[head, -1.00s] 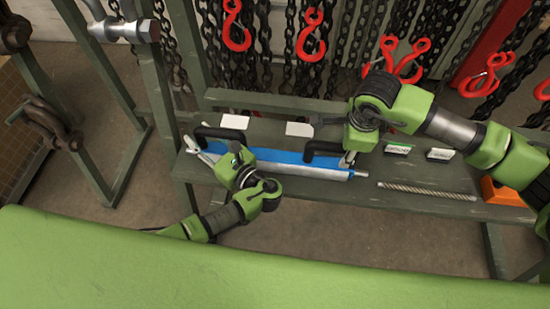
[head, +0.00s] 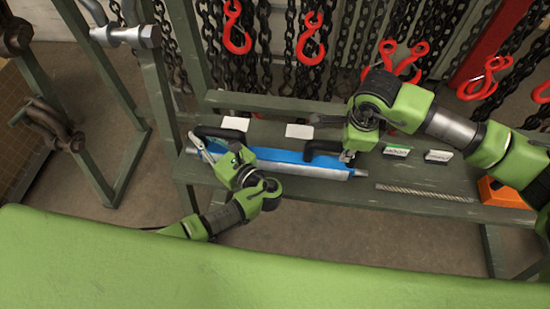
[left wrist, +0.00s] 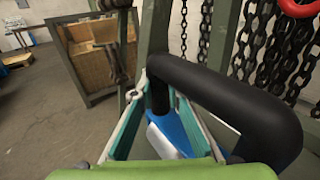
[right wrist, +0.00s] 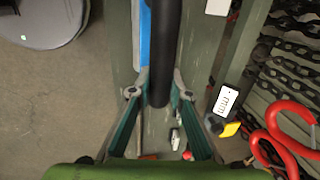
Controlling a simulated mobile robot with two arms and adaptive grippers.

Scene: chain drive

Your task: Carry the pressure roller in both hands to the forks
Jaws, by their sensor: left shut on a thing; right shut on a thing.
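The pressure roller (head: 300,169) is a long silver cylinder under a blue bar, with a black handle near each end. It lies lengthwise over the shelf; whether it touches the shelf is hard to tell. My left gripper (head: 208,153) is shut on the left handle (left wrist: 235,85), which arches large in the left wrist view. My right gripper (head: 347,157) is shut on the right handle (right wrist: 165,50), which runs between its fingers in the right wrist view. I cannot identify the forks.
The green shelf (head: 320,195) carries white cards (head: 299,131), small labelled blocks (head: 396,151), a twisted rod (head: 425,193) and an orange object (head: 500,193). Chains with red hooks (head: 312,42) hang behind. A metal stand (head: 95,135) with shackles is at the left. A green surface (head: 200,275) fills the front.

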